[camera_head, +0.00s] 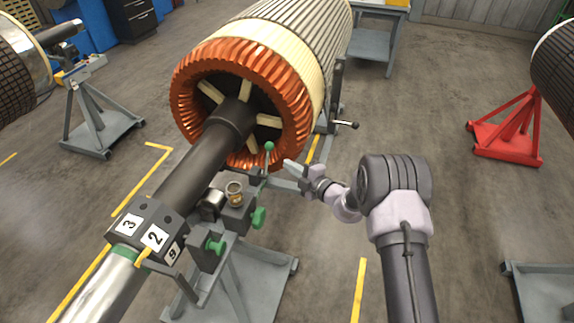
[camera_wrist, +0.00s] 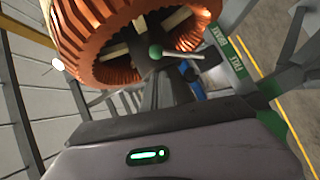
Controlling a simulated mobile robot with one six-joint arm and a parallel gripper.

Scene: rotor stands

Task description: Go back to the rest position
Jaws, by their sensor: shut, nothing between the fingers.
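My gripper (camera_head: 291,166) is in the middle of the head view, with its fingers together and nothing held. It is just right of a lever with a green ball knob (camera_head: 269,146) on the rotor stand; I cannot tell whether they touch. The large rotor (camera_head: 240,90) has copper windings and a dark shaft (camera_head: 205,150). In the wrist view the copper windings (camera_wrist: 95,50) fill the top, with the green ball knob (camera_wrist: 155,52) in front of them.
The grey stand (camera_head: 245,275) under the shaft carries green knobs and a small brass cup (camera_head: 234,190). A red stand (camera_head: 505,135) is at right and another grey stand (camera_head: 100,125) at left.

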